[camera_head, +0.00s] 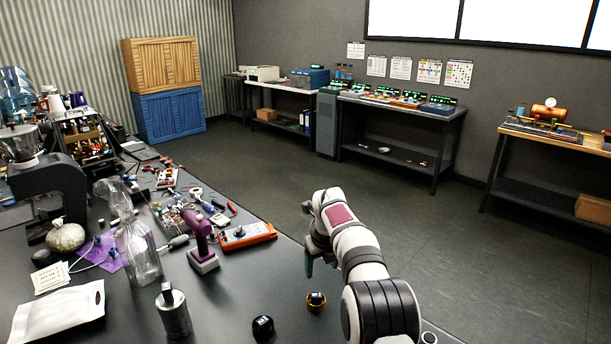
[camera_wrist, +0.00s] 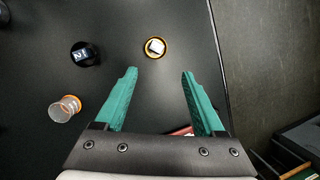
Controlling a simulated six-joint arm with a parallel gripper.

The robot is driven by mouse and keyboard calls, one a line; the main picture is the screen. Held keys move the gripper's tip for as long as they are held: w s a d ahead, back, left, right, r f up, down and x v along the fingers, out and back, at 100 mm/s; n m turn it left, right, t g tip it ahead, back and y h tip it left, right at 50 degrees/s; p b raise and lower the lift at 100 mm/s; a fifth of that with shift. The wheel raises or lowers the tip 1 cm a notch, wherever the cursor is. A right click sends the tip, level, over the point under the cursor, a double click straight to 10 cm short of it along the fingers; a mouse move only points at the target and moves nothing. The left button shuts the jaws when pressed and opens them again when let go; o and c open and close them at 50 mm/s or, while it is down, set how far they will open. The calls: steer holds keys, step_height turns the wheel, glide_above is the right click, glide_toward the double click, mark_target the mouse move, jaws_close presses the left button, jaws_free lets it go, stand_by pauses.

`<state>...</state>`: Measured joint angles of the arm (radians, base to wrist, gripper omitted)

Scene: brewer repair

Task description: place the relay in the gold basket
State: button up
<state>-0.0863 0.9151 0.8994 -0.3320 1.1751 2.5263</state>
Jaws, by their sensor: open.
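The gold basket (camera_head: 316,307) is a small round gold-rimmed cup on the dark bench near its right edge. A small dark block with a pale top (camera_wrist: 155,46), which looks like the relay, sits within its rim in the wrist view. My gripper (camera_wrist: 159,74) is open and empty, with two green fingers apart. The gold basket (camera_wrist: 146,53) lies just beyond the fingertips, toward the top of the wrist view. In the head view my gripper (camera_head: 309,266) is partly hidden by my wrist and stands above the bench edge.
A black round holder (camera_wrist: 76,60) with a labelled piece stands left of the gold basket. A clear cup with an orange rim (camera_wrist: 63,109) is lower left.

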steer(key=s+d+r+n+g, duration=0.1)
steer(key=s+r+n, duration=0.2)
steer(key=s+n, duration=0.35)
steer(key=s+r+n, duration=0.3)
steer(key=s+r, duration=0.1)
steer(key=s, duration=0.6)
steer(key=s+d+r+n+g, duration=0.1)
steer(key=s+r+n, duration=0.2)
steer(key=s+n, duration=0.35)
steer(key=s+f+n+g, duration=0.1)
steer(key=s+n, duration=0.4)
steer(key=s, duration=0.7)
steer(key=s+f+n+g+y, duration=0.1)
steer(key=s+f+n, duration=0.3)
steer(key=s, duration=0.8)
steer(key=shift+s+a+n+y, duration=0.25)
steer(key=shift+s+n+y, duration=0.1)
steer(key=shift+n, duration=0.15)
